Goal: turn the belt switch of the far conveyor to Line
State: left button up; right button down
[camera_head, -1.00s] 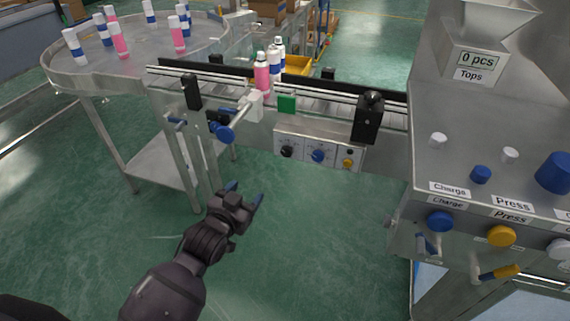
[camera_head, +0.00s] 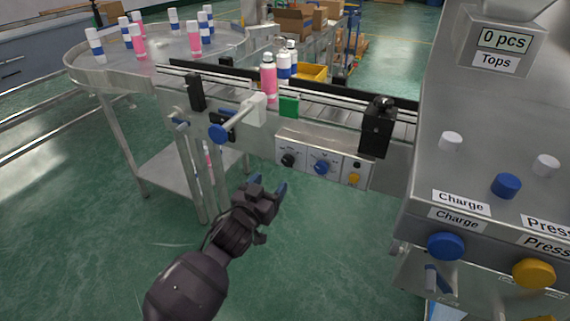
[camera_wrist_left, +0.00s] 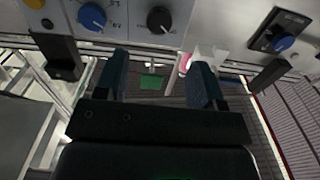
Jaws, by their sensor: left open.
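The control panel (camera_head: 305,169) on the front of the far conveyor (camera_head: 330,103) carries a black knob (camera_head: 289,160), a blue knob (camera_head: 321,168) and a yellow button (camera_head: 354,178). The labels are too small to read, so I cannot tell which knob is the belt switch or its setting. My left gripper (camera_head: 264,187) is open and empty, below and apart from the panel. In the left wrist view, the black knob (camera_wrist_left: 159,19) and blue knob (camera_wrist_left: 92,16) lie beyond the fingers (camera_wrist_left: 158,78). My right gripper is not in view.
Bottles (camera_head: 269,80) stand on the belt, and more stand on the round table (camera_head: 95,70). The machine with Charge and Press buttons (camera_head: 445,246) stands at right. Open floor lies below the panel.

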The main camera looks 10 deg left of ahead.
aim_at(287, 162)
pick_arm(q)
jog(key=w, duration=0.2)
jog(key=w+d+b, duration=0.1)
jog(key=w, duration=0.5)
jog(key=shift+d+f+b, duration=0.15)
jog(key=shift+d+b, duration=0.15)
jog(key=shift+d, duration=0.05)
jog(key=shift+w+d, duration=0.1)
jog(key=shift+w, duration=0.7)
jog(key=shift+c, duration=0.2)
jog(key=c, duration=0.9)
